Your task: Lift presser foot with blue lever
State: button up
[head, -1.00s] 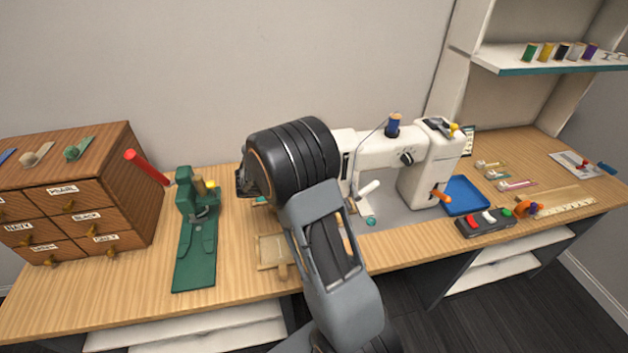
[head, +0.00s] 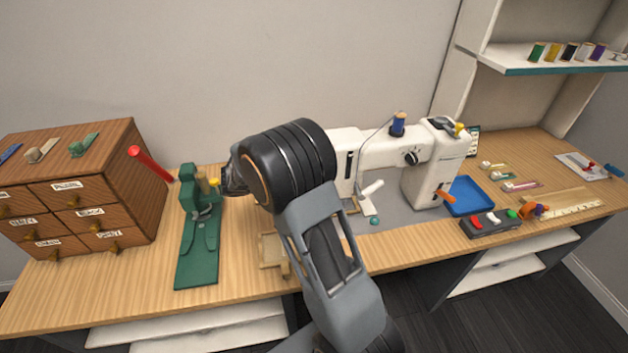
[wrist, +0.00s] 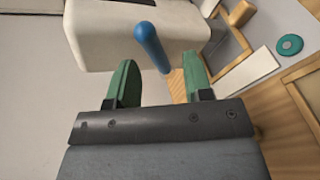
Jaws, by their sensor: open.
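The white sewing machine (head: 385,150) stands on the bench, its left end partly hidden behind my arm in the head view. In the wrist view its white body (wrist: 135,30) fills the top. The blue lever (wrist: 152,46) is a rounded rod, sticking out below the white body. My gripper (wrist: 158,66) has two green fingers, spread apart, with the lever's lower end between or just beyond their tips. I see no clear contact. The presser foot cannot be made out. In the head view the lever and fingers are hidden behind my wrist.
A green press (head: 199,235) with a red handle and a wooden drawer cabinet (head: 85,200) stand to the left. A small wooden tray (head: 270,250) is at the front. A blue tray (head: 468,196) and a button box (head: 490,222) lie right of the machine.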

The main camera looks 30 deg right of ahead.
jog(key=v, duration=0.9)
jog(key=shift+a+b, duration=0.35)
jog(key=shift+w, duration=0.1)
